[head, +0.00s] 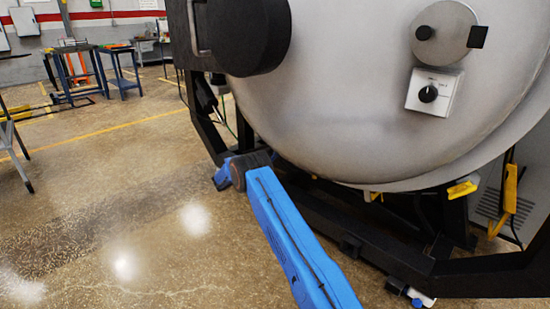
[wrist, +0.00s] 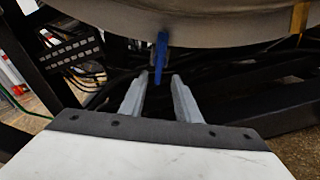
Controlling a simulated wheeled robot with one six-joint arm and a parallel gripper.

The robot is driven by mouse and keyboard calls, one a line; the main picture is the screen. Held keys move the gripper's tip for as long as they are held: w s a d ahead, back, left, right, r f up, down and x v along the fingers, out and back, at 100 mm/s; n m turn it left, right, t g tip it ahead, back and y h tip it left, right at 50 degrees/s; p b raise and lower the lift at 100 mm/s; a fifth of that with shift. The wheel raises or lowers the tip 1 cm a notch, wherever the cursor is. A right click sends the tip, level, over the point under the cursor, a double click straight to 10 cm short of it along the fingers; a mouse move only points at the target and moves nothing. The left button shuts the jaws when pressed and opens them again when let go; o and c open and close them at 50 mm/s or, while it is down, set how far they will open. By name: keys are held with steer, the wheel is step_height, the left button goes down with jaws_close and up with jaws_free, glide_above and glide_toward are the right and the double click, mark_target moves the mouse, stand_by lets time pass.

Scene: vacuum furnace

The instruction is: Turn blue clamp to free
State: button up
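The blue clamp (wrist: 161,55) hangs upright below the rounded rim of the furnace body in the wrist view. My gripper (wrist: 160,76) is open, with its two grey fingers pointing at the clamp. In the picture, the clamp's lower end lies between the two fingertips, with a gap on each side. I cannot tell whether it is between them in depth or just beyond them. In the head view the large grey furnace body (head: 345,95) fills the upper right; I cannot make out the blue clamp or my gripper's fingers there.
A dark frame (head: 330,205) runs under the furnace, close to my arm. Yellow clamps (head: 462,189) show at the furnace's lower right edge. In the wrist view, dark cables and a black perforated block (wrist: 72,52) lie behind and left. Open floor (head: 110,190) lies to the left.

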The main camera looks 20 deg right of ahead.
mark_target(274, 159)
steer(key=x, duration=1.2)
steer(key=shift+c, duration=0.3)
jaws_close()
